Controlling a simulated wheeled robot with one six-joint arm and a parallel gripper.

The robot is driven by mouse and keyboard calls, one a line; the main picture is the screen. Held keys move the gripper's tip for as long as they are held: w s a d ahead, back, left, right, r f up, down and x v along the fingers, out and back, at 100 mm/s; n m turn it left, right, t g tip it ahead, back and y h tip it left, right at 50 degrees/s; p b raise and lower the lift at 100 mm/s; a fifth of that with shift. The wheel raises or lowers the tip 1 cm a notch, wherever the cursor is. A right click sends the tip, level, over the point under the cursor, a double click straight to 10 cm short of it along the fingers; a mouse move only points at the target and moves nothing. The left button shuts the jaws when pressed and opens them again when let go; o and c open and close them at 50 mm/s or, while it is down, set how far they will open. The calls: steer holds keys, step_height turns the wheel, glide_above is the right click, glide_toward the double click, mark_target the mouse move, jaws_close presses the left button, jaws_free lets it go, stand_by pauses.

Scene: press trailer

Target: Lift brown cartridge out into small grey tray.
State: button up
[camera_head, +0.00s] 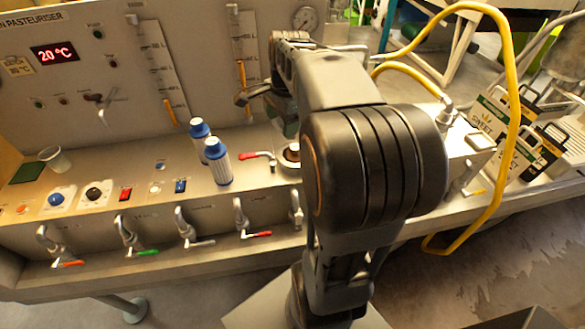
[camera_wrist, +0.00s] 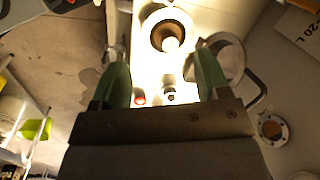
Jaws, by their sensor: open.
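In the wrist view, a brown ring-shaped piece, apparently the brown cartridge (camera_wrist: 172,36), sits in a round pale opening with a bright centre. My gripper (camera_wrist: 164,68) has its two green fingers spread wide, with nothing held between them. The cartridge lies beyond the fingertips, near the line between them and apart from both. In the head view, a round fitting with a brownish top (camera_head: 292,153) shows beside my arm, which hides much of that area. I cannot pick out the small grey tray with certainty.
Two white bottles with blue caps (camera_head: 216,160) stand on the panel ledge left of my arm. A clear cup (camera_head: 54,159) is at far left. Several taps line the front. A yellow hose (camera_head: 513,110) arches at right, near cartons marked SWEET (camera_head: 492,122).

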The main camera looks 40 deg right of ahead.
steer(key=w+d+f+m, duration=0.1)
steer(key=w+d+m, duration=0.1)
steer(key=d+m, duration=0.5)
glide_above(295, 146)
steer(key=shift+g+y, duration=0.4)
steer(key=f, duration=0.7)
steer(key=shift+s+d, duration=0.25)
steer(key=shift+s, duration=0.05)
steer(key=shift+w+a+f+p, duration=0.15)
steer(key=shift+f+p, duration=0.15)
steer(key=shift+f, duration=1.3)
steer(key=shift+a+f+p, duration=0.1)
steer(key=shift+f+p, duration=0.15)
steer(key=shift+f, duration=1.3)
steer(key=shift+c, duration=0.4)
jaws_close()
